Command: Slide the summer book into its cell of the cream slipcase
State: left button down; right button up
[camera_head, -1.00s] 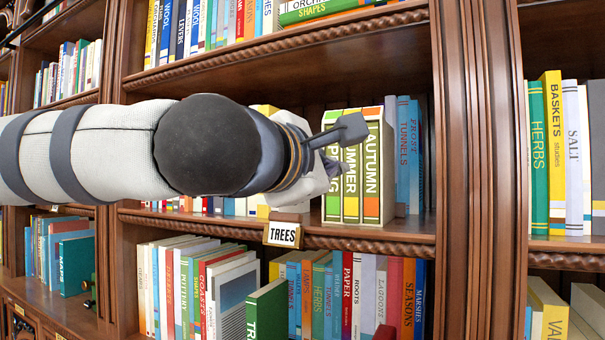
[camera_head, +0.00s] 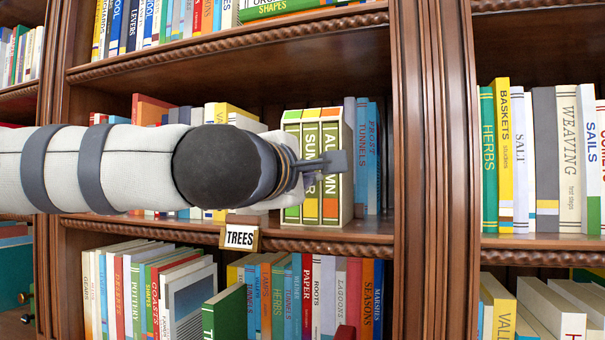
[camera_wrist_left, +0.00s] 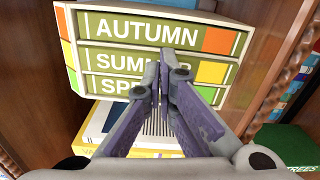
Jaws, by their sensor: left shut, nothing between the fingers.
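The cream slipcase (camera_head: 347,190) stands upright on the middle shelf with green-spined books in its cells. The summer book (camera_head: 311,128) is in the middle cell, between the spring book (camera_head: 291,130) and the autumn book (camera_head: 331,127). Its spine looks about level with theirs. My left gripper (camera_head: 340,161) is shut and empty in front of the spines, hiding part of the lettering. In the left wrist view, its closed fingertips (camera_wrist_left: 163,78) lie over the summer spine (camera_wrist_left: 115,62); I cannot tell whether they touch it. My right gripper is not in view.
Blue books (camera_head: 361,150) stand right of the slipcase, and a wooden upright (camera_head: 412,150) is further right. A TREES label (camera_head: 239,237) hangs on the shelf edge. More books fill the shelf below. My left arm hides books left of the slipcase.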

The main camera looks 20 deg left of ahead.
pick_arm(q)
jog(key=shift+w, duration=0.6)
jog(key=s, duration=1.5)
jog(key=w+d+f+m+g, duration=0.15)
jog(key=w+f, duration=0.25)
jog(key=f, duration=0.5)
jog(key=w+d+f+m+g, duration=0.1)
jog(key=w+f+m+g, duration=0.15)
jog(key=f, duration=0.65)
notch_tip(320, 180, down, 25)
jog(key=s+m+g+h, duration=0.1)
jog(key=s+m+g, duration=0.2)
jog(key=m+g, duration=0.25)
jog(key=s+a+f+m+g, duration=0.2)
jog(key=s+f+m+g, duration=0.1)
jog(key=s+f, duration=0.55)
jog(key=s+a+f+m+g, duration=0.2)
jog(key=s+f, duration=0.6)
jog(key=f, duration=0.1)
jog(key=s+a+f+m+g, duration=0.2)
jog(key=s+a, duration=0.1)
jog(key=s, duration=0.4)
jog(key=s+a+f+m+g+y, duration=0.1)
jog(key=s+a+f+m+g, duration=0.1)
jog(key=s, duration=0.6)
jog(key=shift+a+f+g+y, duration=0.3)
jog(key=shift+a+f+g, duration=0.15)
jog(key=shift+a+f, duration=0.15)
